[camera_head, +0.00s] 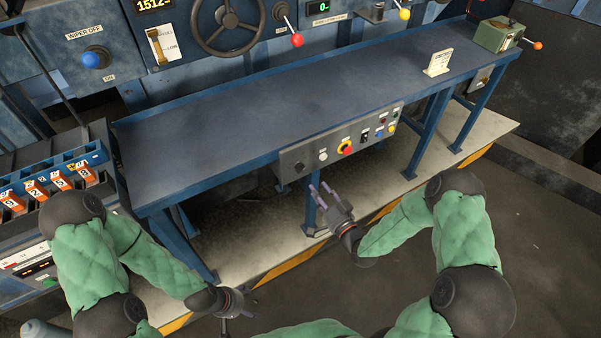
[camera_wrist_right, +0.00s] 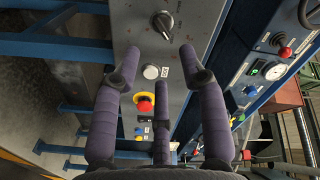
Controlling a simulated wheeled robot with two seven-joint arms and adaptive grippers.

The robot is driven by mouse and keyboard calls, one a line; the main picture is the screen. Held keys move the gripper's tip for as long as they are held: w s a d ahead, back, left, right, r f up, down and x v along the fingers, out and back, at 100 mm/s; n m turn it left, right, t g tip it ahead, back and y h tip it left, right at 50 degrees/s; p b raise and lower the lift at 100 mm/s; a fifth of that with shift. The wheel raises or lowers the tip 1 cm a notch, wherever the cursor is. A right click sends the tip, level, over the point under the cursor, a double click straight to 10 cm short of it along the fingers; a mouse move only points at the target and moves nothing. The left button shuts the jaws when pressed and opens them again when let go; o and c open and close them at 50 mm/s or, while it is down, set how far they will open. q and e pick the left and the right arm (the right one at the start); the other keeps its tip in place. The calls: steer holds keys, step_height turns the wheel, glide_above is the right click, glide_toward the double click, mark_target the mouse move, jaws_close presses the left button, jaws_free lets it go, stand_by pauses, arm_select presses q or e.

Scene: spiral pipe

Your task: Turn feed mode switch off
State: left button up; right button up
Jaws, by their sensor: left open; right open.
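The control panel (camera_head: 370,128) hangs on the table's front edge. At its near left end is a dark rotary knob (camera_head: 299,167), seen close in the right wrist view (camera_wrist_right: 163,22) with a pointer handle. I cannot read a feed mode label on any switch. A white button (camera_wrist_right: 150,71) and a red emergency stop on yellow (camera_wrist_right: 144,100) follow along the panel. My right gripper (camera_head: 318,193) is open and empty, just in front of and below the panel, apart from the knob. My left gripper (camera_head: 238,302) is low at the front, away from the panel.
The blue table (camera_head: 230,125) is mostly bare, with a small sign (camera_head: 438,62) and a green box (camera_head: 497,35) at the far right. A rack with orange numbered tags (camera_head: 35,188) stands left. A wheel (camera_head: 228,25) and red-knobbed lever (camera_head: 297,40) are behind.

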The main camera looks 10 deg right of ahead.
mark_target(300, 168)
steer(key=b+x, duration=0.2)
steer(key=x, duration=0.8)
steer(key=shift+f, duration=0.1)
